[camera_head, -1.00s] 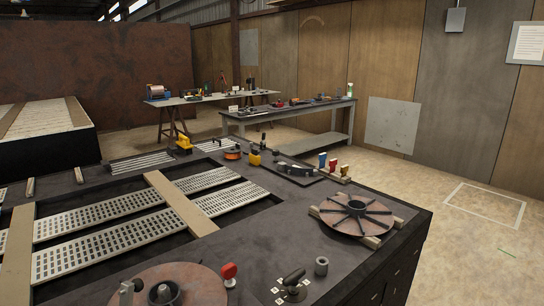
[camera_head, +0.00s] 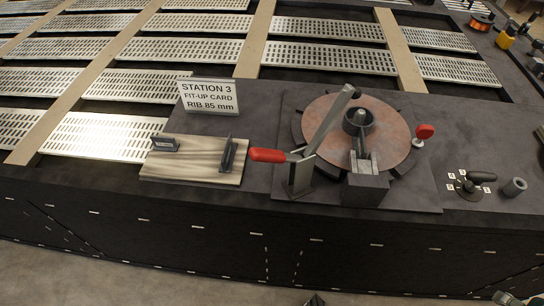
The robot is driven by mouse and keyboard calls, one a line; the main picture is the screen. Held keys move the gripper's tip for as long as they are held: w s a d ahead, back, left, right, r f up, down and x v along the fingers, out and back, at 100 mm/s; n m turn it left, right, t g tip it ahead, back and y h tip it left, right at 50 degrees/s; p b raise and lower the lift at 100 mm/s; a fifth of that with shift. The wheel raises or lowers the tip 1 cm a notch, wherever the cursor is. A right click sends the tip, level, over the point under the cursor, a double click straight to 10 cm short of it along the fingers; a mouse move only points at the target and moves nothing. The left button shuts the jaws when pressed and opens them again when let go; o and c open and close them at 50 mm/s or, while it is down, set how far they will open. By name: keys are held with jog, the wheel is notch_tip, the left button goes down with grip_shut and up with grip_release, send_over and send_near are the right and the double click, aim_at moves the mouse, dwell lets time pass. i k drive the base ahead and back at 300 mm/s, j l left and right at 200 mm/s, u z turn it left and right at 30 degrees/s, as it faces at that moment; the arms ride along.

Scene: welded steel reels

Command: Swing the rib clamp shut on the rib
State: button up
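The rib clamp has a red handle (camera_head: 267,155) pointing left and a grey post (camera_head: 300,176) on a dark plate. Its long grey bar (camera_head: 328,122) slants up and right over the left part of a copper-coloured disc (camera_head: 392,122), ending left of the hub (camera_head: 357,119). The bar does not lie on the narrow metal piece, apparently the rib (camera_head: 363,156), between the hub and a dark block (camera_head: 365,189). The bar's height above the disc is hard to tell. I see no gripper fingers in the head view.
A wooden board (camera_head: 190,172) with two dark upright pieces lies left of the clamp, below a card (camera_head: 208,95) reading "RIB 85 mm". A red knob (camera_head: 424,132), a dark lever (camera_head: 480,177) and a grey cylinder (camera_head: 514,187) stand at right. Slotted panels (camera_head: 105,136) fill the back.

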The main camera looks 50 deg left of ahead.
aim_at(264, 155)
jog(key=k+l+u, duration=0.25)
jog(key=k+u, duration=0.25)
jog(key=u, duration=1.3)
